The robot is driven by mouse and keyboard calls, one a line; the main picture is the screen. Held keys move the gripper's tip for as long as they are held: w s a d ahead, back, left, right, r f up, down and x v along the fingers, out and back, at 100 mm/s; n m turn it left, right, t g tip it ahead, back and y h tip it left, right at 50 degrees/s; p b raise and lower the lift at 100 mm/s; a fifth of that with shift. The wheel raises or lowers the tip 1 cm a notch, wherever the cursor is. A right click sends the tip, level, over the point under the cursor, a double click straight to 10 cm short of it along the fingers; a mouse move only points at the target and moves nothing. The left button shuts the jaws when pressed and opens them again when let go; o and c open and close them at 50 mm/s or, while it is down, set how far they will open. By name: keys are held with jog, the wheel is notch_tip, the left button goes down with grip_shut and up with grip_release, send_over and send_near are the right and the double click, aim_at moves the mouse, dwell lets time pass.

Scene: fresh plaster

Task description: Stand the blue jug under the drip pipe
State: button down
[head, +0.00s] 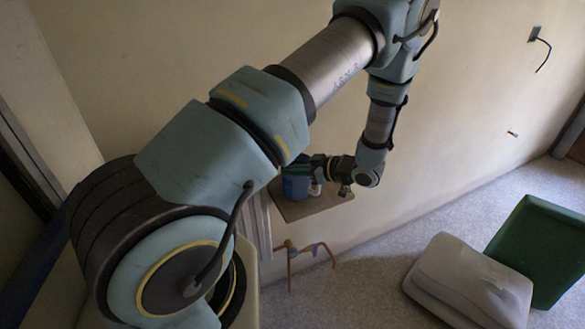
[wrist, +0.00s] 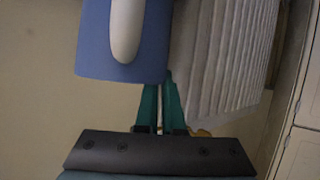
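The blue jug (head: 295,187) stands on a small brown shelf (head: 318,203) against the wall, partly hidden by my arm. In the wrist view the blue jug (wrist: 95,45) fills the upper left, with its pale handle (wrist: 126,28) facing the camera. My gripper (head: 318,175) is close to the right side of the jug. In the wrist view my gripper (wrist: 166,85) shows two green fingers close together at the jug's lower right edge, with nothing visible between them; the jug seems to cover one tip. A small stub (head: 512,133) on the wall may be the drip pipe.
A pale ribbed thing (wrist: 222,60) is right of the fingers. On the floor are an orange-legged trestle (head: 305,253), a pale sack (head: 468,280) and a green tub (head: 540,250). A wall box with a cable (head: 537,35) is upper right. The floor between trestle and sack is clear.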

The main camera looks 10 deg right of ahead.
jog(key=c, duration=1)
grip_release()
jog(key=shift+d, duration=0.1)
